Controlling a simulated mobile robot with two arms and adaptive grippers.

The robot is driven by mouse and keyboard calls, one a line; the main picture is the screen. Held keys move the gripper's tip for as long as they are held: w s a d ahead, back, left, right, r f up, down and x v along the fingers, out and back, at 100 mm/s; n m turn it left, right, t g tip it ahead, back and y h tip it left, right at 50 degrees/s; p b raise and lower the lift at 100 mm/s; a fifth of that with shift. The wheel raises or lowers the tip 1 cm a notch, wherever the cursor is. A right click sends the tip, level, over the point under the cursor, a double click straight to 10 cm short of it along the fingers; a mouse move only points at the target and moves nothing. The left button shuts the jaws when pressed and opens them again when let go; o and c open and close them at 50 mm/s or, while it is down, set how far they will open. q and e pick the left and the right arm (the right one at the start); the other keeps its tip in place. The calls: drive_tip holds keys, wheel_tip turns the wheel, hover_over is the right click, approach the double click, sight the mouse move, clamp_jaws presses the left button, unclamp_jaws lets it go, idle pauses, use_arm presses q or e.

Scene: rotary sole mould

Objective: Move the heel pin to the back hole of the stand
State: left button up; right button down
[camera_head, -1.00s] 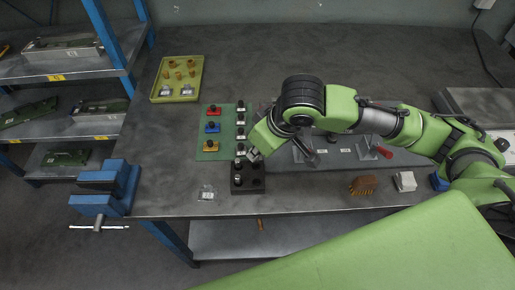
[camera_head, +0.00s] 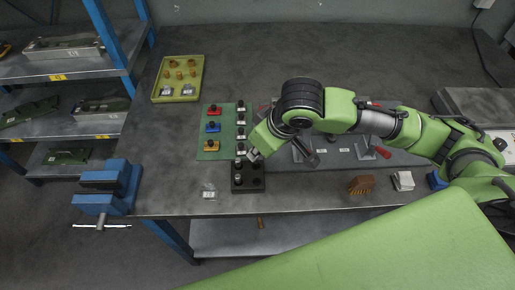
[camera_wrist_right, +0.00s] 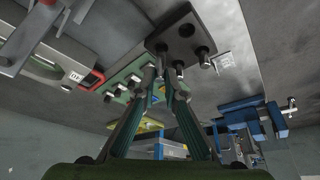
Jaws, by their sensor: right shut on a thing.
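The stand (camera_head: 248,186) is a dark block with round holes and small pins, near the front edge of the bench. In the right wrist view the stand (camera_wrist_right: 207,22) fills the upper middle, with several dark round knobs or holes on it. My right gripper (camera_head: 251,156) is over the back of the stand. In the right wrist view its fingertips (camera_wrist_right: 168,72) are close together at the stand's edge, shut on a small pin, taken as the heel pin. The pin is mostly hidden by the fingers, and I cannot tell whether it is in a hole. My left gripper is out of view.
A green board (camera_head: 215,148) with red, blue and yellow blocks and black knobs lies behind the stand. A yellow-green tray (camera_head: 177,97) is further back. A blue vise (camera_head: 107,187) is at the left edge. A small label (camera_head: 209,191) lies left of the stand.

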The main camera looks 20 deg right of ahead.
sight(257, 165)
drive_tip(key=shift+f+p, duration=0.15)
drive_tip(key=shift+p, duration=0.25)
drive_tip(key=shift+f, duration=0.4)
idle(0.6)
drive_tip(key=shift+f, duration=0.9)
idle(0.5)
drive_tip(key=shift+f+p, duration=0.1)
drive_tip(key=shift+p, duration=0.55)
idle(0.5)
drive_tip(key=c, duration=2)
unclamp_jaws()
drive_tip(key=o, duration=0.4)
drive_tip(key=shift+o, duration=0.2)
